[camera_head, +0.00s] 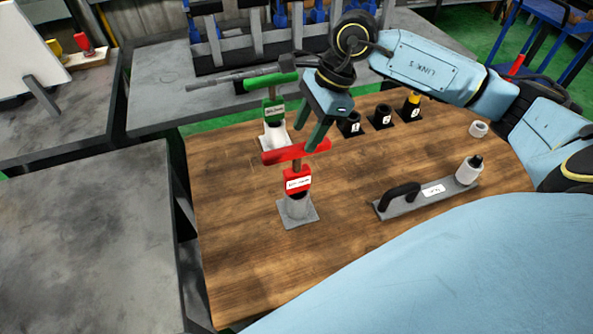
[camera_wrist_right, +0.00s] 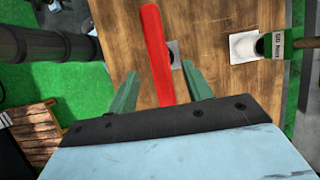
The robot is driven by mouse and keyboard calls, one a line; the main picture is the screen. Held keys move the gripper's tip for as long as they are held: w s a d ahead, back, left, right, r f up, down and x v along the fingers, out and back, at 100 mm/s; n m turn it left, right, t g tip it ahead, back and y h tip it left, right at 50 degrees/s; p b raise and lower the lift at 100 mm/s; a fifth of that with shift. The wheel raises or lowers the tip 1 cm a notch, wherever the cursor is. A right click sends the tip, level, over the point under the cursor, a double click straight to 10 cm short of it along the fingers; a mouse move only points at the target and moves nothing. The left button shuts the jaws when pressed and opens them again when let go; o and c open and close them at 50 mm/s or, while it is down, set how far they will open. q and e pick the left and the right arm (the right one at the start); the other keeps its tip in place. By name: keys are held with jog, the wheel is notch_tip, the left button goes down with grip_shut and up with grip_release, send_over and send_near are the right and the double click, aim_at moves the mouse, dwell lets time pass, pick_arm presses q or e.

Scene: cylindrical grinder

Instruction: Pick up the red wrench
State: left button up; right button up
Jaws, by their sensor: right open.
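The red wrench (camera_head: 296,152) has a red T-shaped handle and a labelled red body. It stands upright in a grey holder (camera_head: 298,211) on the wooden table. My right gripper (camera_head: 316,140) is above and at the right end of the handle, with its green fingers open. In the right wrist view the red handle (camera_wrist_right: 155,45) runs lengthwise between the two open fingers (camera_wrist_right: 160,84). Whether the fingers touch it cannot be told. My left gripper is not in view.
A green wrench (camera_head: 271,82) stands behind in a white holder (camera_head: 274,135). Several black numbered holders (camera_head: 382,117) line the back right. A grey plate with a black handle (camera_head: 400,194) lies at right. The wooden tabletop (camera_head: 245,265) is clear at the front left.

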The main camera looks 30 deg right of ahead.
aim_at(293, 157)
jog(key=x, duration=0.2)
jog(key=shift+a+f, duration=0.2)
jog(key=shift+f, duration=0.1)
jog(key=p+x, duration=0.2)
jog(key=x, duration=0.2)
jog(key=shift+f, duration=0.1)
jog(key=shift+a+f, duration=0.2)
jog(key=shift+f, duration=0.25)
jog(key=shift+w+r, duration=0.1)
grip_shut()
